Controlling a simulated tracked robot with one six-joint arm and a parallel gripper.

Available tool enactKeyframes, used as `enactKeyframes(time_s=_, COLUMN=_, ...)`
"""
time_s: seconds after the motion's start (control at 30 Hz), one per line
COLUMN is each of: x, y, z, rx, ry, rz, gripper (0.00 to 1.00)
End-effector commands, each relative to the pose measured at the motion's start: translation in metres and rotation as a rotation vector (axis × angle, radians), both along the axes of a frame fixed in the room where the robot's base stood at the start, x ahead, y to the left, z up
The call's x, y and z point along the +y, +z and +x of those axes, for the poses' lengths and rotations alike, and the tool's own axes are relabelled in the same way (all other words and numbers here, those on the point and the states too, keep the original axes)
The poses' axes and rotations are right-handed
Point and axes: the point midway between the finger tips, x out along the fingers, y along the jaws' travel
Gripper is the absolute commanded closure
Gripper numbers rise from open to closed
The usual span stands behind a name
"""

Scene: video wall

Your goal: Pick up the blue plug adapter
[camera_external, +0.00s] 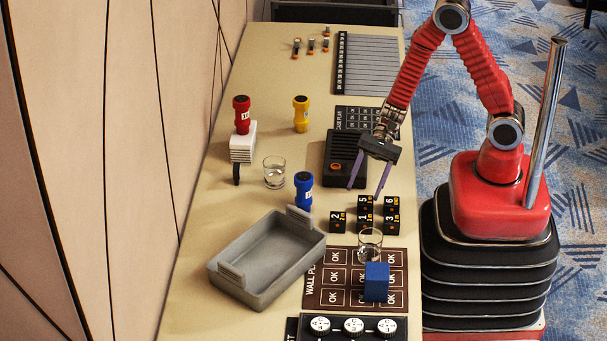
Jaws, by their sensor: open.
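The blue plug adapter (303,190) appears to be the blue knobbed piece with a white label, standing upright just behind the grey tray. My gripper (364,191) is open and empty, with two thin purple fingers pointing down. It is to the right of the blue piece and apart from it, above the table near the black number cubes (337,221). Whether the fingertips touch any cube cannot be told.
A grey tray (231,282) is close to the blue piece. Glasses stand at left (274,172) and right (370,245). Red (241,115) and yellow (301,114) knobbed pieces stand farther back.

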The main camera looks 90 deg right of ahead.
Motion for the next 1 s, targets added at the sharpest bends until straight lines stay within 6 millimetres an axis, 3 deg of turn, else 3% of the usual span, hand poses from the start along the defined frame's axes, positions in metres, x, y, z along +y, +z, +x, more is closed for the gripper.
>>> enactKeyframes(time_s=0.27, x=-0.025, y=-0.02, z=0.056, rx=0.087, ry=-0.35, rz=0.136, gripper=0.44)
enactKeyframes(time_s=0.5, x=-0.057, y=-0.009, z=0.101, rx=0.079, ry=-0.606, rz=0.232, gripper=0.44)
enactKeyframes(time_s=0.67, x=-0.067, y=-0.004, z=0.111, rx=0.079, ry=-0.675, rz=0.264, gripper=0.44)
enactKeyframes(time_s=1.0, x=-0.066, y=-0.004, z=0.111, rx=0.083, ry=-0.674, rz=0.268, gripper=0.44)
